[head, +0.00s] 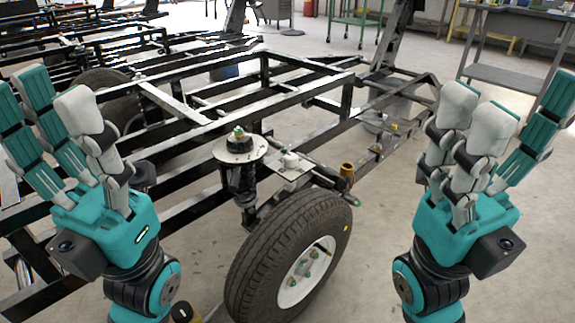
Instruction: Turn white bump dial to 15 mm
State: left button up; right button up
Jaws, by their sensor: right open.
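A small white knob (290,160), which looks like the white bump dial, sits on a pale flat plate (296,173) beside the suspension, near the middle of the head view. Its scale and setting are too small to read. To its left a round cream disc (228,156) with a small coloured top sits on the dark spring strut (240,184). My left gripper (52,92) is at the left edge, fingers up, open and empty, well away from the knob. My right gripper (521,103) is at the right, fingers up and spread, open and empty, also apart from the knob.
A black tyre (262,255) with a white rim stands below the plate. A black frame (310,82) of bars runs behind it. A brass-coloured cylinder (347,170) stands right of the knob. Bare floor (375,245) lies between the tyre and my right arm.

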aim_at(290, 159)
jog(key=i+l, duration=0.1)
jog(key=l, duration=0.15)
jog(key=i+l+u, duration=0.35)
jog(key=i+l, duration=0.6)
jog(key=l, duration=0.15)
